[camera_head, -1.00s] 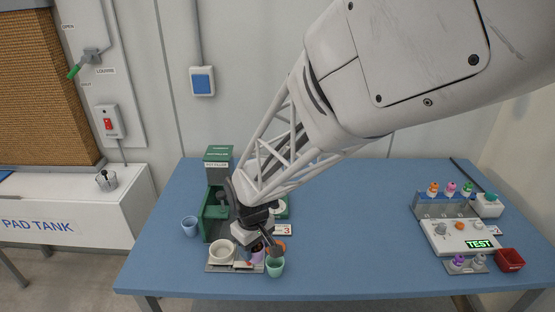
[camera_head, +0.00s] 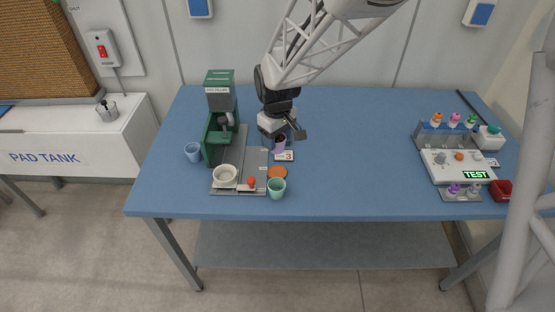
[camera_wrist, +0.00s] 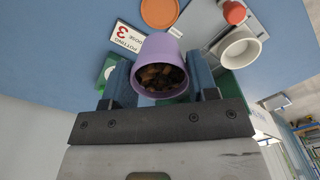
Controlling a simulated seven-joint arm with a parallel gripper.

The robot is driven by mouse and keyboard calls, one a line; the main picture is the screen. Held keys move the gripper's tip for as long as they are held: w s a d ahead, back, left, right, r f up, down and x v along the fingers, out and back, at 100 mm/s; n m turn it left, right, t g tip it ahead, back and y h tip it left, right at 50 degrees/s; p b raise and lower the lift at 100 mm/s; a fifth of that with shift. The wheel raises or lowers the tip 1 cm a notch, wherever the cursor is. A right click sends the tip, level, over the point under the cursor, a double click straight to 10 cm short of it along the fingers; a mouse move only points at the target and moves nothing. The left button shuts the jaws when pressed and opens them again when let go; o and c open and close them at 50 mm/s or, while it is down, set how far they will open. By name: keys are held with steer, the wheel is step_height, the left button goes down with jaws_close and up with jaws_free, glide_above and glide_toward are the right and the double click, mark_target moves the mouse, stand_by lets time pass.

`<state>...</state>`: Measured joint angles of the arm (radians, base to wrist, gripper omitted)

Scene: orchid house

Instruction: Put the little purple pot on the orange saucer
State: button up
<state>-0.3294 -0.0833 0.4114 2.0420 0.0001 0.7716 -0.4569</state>
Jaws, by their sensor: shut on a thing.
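The little purple pot (camera_head: 280,145) is held in my gripper (camera_head: 290,139), which is shut on it. In the wrist view the pot (camera_wrist: 160,50) sits between the two blue fingers of my gripper (camera_wrist: 160,83), with dark brown bark inside. The orange saucer (camera_head: 278,172) lies on the blue table just below the pot in the head view, and it is empty. The saucer (camera_wrist: 159,12) also shows at the top of the wrist view, apart from the pot. The pot appears raised above the table; its exact height I cannot tell.
A mint green cup (camera_head: 277,188) stands close in front of the saucer. Left of it are a grey tray (camera_head: 255,160), a white bowl (camera_head: 225,176) and a green pot filler (camera_head: 219,105). A number 3 card (camera_head: 285,156) lies behind the saucer. The table's middle right is clear.

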steer(key=shift+f, duration=0.1)
steer(key=shift+f, duration=3)
steer(key=shift+f, duration=1.9)
steer(key=shift+f, duration=0.15)
steer(key=o, duration=0.9)
step_height(320, 180, up, 12)
steer(key=shift+r, duration=0.15)
